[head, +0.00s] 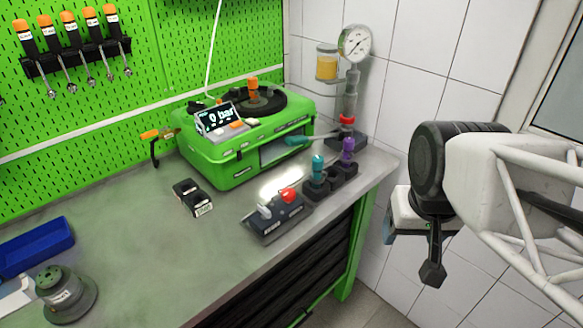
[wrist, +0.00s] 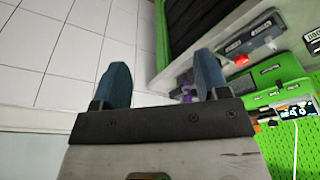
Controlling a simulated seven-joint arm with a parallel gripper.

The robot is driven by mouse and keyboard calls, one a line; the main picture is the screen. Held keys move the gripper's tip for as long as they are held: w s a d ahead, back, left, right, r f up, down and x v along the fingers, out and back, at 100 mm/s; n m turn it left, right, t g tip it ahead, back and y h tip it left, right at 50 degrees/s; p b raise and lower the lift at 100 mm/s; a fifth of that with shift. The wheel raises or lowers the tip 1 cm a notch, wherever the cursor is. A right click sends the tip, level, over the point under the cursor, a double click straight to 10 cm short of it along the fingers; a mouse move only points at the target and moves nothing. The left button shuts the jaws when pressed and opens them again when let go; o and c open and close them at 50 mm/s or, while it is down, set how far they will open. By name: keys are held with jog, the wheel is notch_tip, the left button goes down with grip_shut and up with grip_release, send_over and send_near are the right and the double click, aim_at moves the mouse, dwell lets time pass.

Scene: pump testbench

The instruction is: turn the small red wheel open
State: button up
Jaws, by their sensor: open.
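A small red wheel (head: 346,119) sits low on the upright grey fitting below the pressure gauge, at the back right of the bench in the head view. A round red knob (head: 288,195) is on the grey control box (head: 274,219) near the bench's front edge. That knob also shows in the wrist view (wrist: 241,60), right of the fingers. My gripper (wrist: 161,72) is open and empty, its two blue fingers wide apart. In the head view my gripper (head: 390,236) hangs in free air right of the bench, apart from both red parts. The wheel cannot be made out in the wrist view.
A green pump unit (head: 233,170) with a display stands at the back. The pressure gauge (head: 354,43) rises behind the wheel. Teal (head: 317,167) and purple (head: 348,150) plugs stand in front of it. A black block (head: 192,197) lies mid-bench.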

jog(key=w+a+m, duration=0.2)
jog(key=w+a, duration=0.2)
jog(key=w, duration=0.4)
jog(key=m+g, duration=0.3)
jog(key=m, duration=0.1)
send_over(289, 191)
jog(key=f, duration=0.8)
jog(key=shift+s+d, duration=0.35)
jog(key=shift+d, duration=0.05)
jog(key=shift+w+a+f, duration=0.2)
jog(key=shift+w+a, duration=0.1)
jog(key=shift+a, duration=0.05)
jog(key=shift+f, duration=0.15)
jog(key=shift+f, duration=3.75)
